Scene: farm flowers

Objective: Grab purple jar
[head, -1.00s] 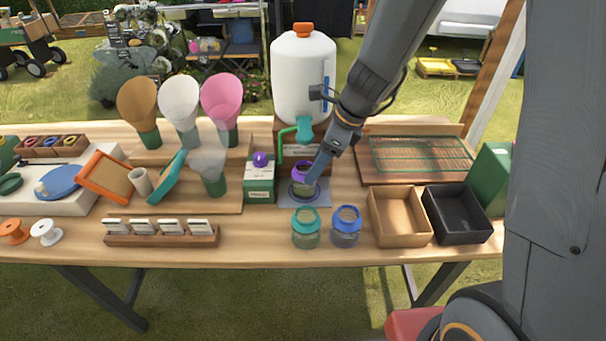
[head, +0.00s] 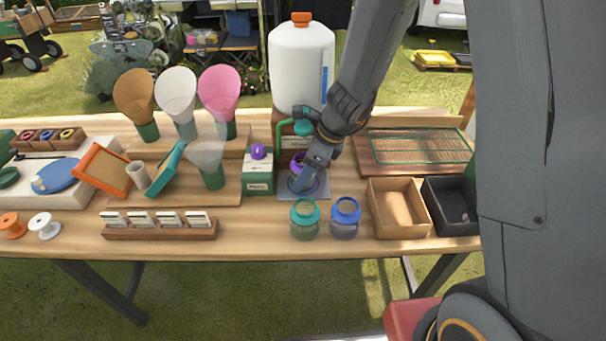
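The purple jar (head: 296,164) stands on a grey mat (head: 320,193) with a dark ring, in front of the white water tank (head: 301,70). Only its purple rim and part of its left side show. My gripper (head: 302,186) points down at the jar and covers most of it. I cannot tell whether the fingers are around the jar or only in front of it, nor whether they are closed.
A green box (head: 258,175) with a purple knob is just left. A tan tray (head: 398,208) and a black tray (head: 452,205) lie to the right. The tank's green spout (head: 281,134) hangs close behind.

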